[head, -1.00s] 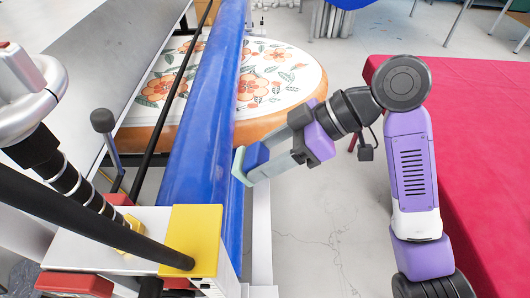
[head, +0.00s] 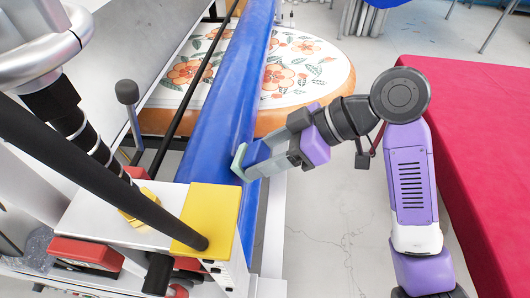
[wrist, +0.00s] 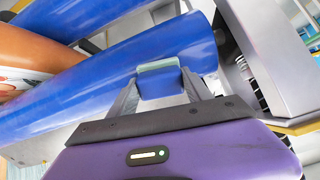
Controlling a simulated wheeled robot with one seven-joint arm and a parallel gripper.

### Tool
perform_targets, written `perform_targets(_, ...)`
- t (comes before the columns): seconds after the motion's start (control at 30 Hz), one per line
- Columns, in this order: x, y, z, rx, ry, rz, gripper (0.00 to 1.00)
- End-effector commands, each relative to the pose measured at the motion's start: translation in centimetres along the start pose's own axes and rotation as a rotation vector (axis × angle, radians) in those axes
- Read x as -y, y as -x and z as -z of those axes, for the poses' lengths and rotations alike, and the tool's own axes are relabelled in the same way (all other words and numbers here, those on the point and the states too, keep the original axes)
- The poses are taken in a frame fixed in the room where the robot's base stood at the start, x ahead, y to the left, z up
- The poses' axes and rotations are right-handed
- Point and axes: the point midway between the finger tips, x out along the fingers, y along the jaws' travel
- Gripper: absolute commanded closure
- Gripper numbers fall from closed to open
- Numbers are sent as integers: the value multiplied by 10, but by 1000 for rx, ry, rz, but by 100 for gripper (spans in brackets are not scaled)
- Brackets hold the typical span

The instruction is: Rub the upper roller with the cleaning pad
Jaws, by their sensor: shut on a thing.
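The upper roller is a long, glossy blue cylinder (head: 222,105) running away from me in the head view. It also crosses the middle of the wrist view (wrist: 80,88). My gripper (head: 262,158) is shut on the cleaning pad, a blue block with a pale green face (head: 240,163). The pad also shows between the fingers in the wrist view (wrist: 160,82). In the head view the pad overlaps the roller's right side, near its yellow-capped end. It looks against the roller or very close; I cannot tell whether it presses.
A yellow-topped machine end (head: 212,215) stands at the roller's near end. A black bar (head: 185,100) runs left of the roller. A round floral board (head: 310,75) lies behind. A red table (head: 470,150) stands right of my arm. Another blue cylinder shows in the wrist view (wrist: 80,15).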

Motion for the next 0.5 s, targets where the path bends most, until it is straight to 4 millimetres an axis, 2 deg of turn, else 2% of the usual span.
perform_targets(0.5, 0, -5, 0, 0, 0, 0, 75)
